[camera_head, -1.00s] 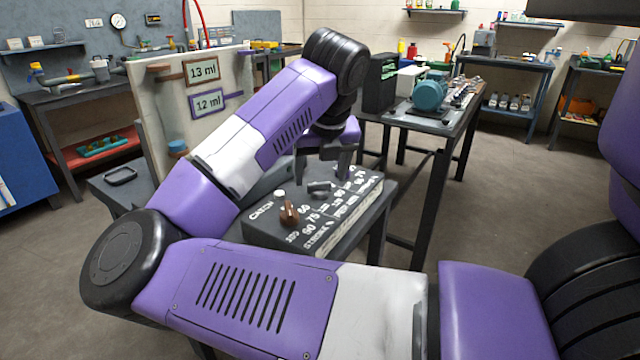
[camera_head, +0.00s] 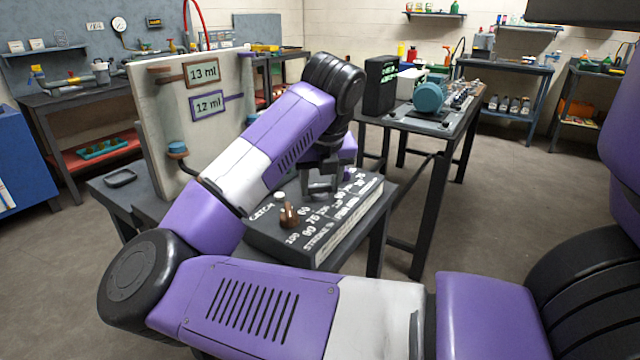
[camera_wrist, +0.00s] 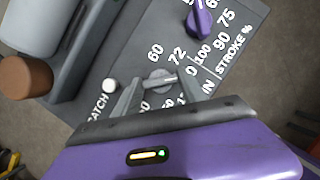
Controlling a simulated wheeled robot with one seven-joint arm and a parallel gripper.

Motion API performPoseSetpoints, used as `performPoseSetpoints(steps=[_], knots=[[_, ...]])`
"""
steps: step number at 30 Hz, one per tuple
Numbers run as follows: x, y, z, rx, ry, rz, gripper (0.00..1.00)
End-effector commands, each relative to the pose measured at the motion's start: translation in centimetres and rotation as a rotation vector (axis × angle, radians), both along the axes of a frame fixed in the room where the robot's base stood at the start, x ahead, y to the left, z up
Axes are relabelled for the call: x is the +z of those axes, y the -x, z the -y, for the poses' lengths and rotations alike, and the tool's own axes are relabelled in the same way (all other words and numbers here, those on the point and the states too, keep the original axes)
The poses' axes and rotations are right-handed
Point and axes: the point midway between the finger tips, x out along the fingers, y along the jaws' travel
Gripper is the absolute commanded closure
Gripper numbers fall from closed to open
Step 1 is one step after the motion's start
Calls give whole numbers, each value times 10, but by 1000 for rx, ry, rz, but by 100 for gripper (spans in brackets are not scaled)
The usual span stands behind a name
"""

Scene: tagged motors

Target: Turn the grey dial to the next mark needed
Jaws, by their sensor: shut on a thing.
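The grey dial (camera_wrist: 160,79) sits on the dark labelled panel (camera_wrist: 85,68), with 60 and 72 printed around it. A pale line runs across its top; I cannot tell exactly which mark it meets. My gripper (camera_wrist: 161,90) is shut on the dial, one finger on each side. In the head view my gripper (camera_head: 319,188) is down at the panel (camera_head: 262,232) and hides the dial. A white button (camera_wrist: 109,85) marked CATCH is to the left of the dial in the wrist view. A purple dial (camera_wrist: 198,22) is beyond it, near STROKE %.
A brown dial (camera_head: 289,215) stands on the panel near my gripper in the head view. A bench with a teal motor (camera_head: 431,96) is to the right.

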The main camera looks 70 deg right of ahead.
Motion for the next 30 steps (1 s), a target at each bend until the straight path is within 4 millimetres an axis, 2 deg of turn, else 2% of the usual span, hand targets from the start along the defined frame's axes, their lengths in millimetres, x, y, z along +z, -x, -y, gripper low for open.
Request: performPoseSetpoints(steps=[11, 30], knots=[[-2, -2, -1, -109, 1, 0, 91], [0, -5, -1, -682, 1, -1, 91]])
